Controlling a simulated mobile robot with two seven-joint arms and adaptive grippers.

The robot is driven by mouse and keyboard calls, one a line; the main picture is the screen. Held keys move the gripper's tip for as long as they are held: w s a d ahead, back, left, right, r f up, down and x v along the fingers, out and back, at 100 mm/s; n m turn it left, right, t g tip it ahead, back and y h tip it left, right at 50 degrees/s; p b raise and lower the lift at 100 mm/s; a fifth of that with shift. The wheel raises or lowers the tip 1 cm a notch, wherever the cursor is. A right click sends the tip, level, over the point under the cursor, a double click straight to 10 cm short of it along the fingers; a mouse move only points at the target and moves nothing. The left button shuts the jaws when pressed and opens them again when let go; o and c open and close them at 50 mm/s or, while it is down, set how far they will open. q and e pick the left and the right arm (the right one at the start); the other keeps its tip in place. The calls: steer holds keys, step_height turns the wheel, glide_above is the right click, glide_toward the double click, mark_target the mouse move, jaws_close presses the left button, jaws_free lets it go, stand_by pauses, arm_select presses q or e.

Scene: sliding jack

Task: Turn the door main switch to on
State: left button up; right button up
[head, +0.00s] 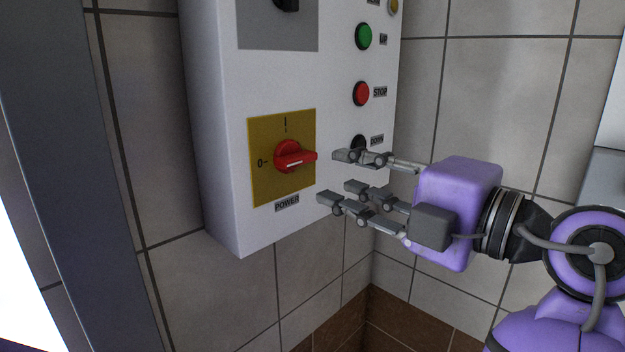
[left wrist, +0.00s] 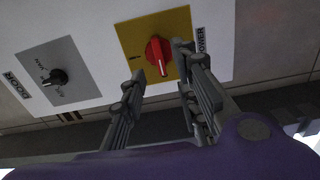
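The red rotary switch (head: 290,156) sits on a yellow plate (head: 267,186) above a POWER label on the white control box. Its handle points right in the head view, with the 0 mark at its left and the I mark above. My left gripper (head: 335,177) is open and empty, just right of the handle, with its upper finger near handle height. In the left wrist view, the red switch (left wrist: 157,53) shows ahead between the spread fingertips (left wrist: 159,68). Contact with the handle cannot be told. My right gripper is not in view.
A black knob (left wrist: 58,77) on a grey plate marked DOOR is on the same box. Green (head: 364,36), red (head: 361,92) and black (head: 360,145) push buttons line its right side, the black one close behind my upper finger. Tiled walls meet in a corner behind.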

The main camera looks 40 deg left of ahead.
mark_target(303, 161)
arm_select(q)
steer(key=a, duration=0.4)
steer(key=a+p, duration=0.1)
steer(key=a, duration=0.2)
steer(key=shift+w+a+r, duration=0.1)
steer(key=shift+w+a, duration=0.1)
steer(key=shift+a, duration=0.15)
steer(key=shift+c, duration=0.4)
jaws_close()
